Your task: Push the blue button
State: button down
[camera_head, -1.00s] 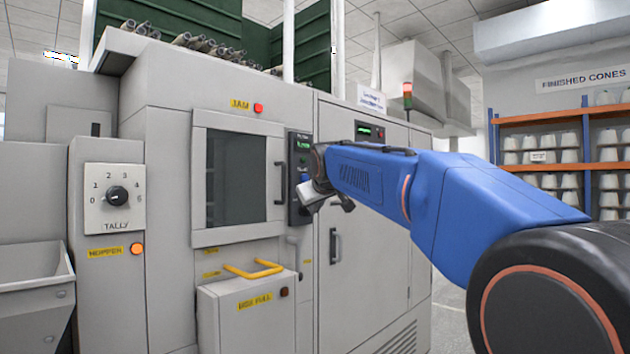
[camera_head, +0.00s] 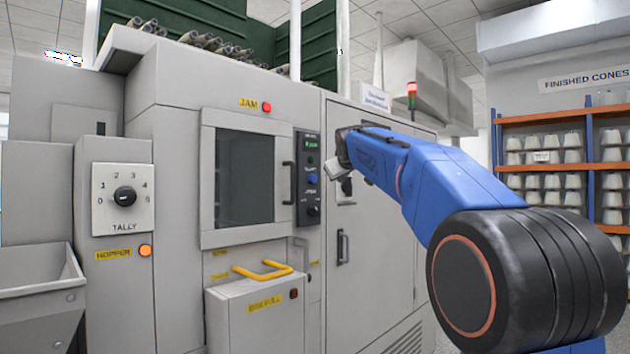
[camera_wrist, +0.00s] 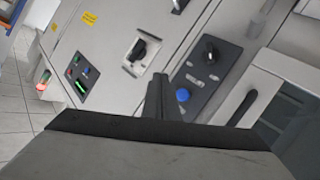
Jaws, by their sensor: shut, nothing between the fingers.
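The blue button (camera_head: 312,180) sits on a dark upright control panel (camera_head: 301,208), right of the machine's window. It also shows in the wrist view as a round blue knob (camera_wrist: 183,95), just right of my gripper's fingers. My gripper (camera_wrist: 160,78) is shut and empty, its dark fingers together. In the head view the end of my arm is just right of the panel, and the fingers are hard to make out there. In the wrist view the fingers appear apart from the button; the exact gap in depth cannot be told.
A second small panel (camera_wrist: 80,82) carries red and blue buttons and a green display. A black door handle (camera_head: 288,183) is left of the button panel. A black rotary knob (camera_head: 313,211) sits below the button. A yellow-handled box (camera_head: 255,315) juts out below.

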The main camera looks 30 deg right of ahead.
jog(key=w+a, duration=0.3)
jog(key=w, duration=0.5)
jog(key=shift+w, duration=0.2)
dwell(2.1)
jog(key=shift+w+a, duration=0.2)
jog(key=shift+w, duration=0.15)
jog(key=shift+w+a, duration=0.15)
jog(key=shift+w, duration=0.3)
dwell(0.9)
dwell(0.4)
jog(key=shift+s+d, duration=0.3)
jog(key=shift+s, duration=0.6)
jog(key=shift+s, duration=0.1)
jog(key=shift+s+d, duration=0.3)
jog(key=shift+s, duration=0.45)
jog(key=shift+s+d, duration=0.25)
jog(key=shift+s, duration=0.5)
jog(key=shift+s+d, duration=0.3)
jog(key=shift+s, duration=0.45)
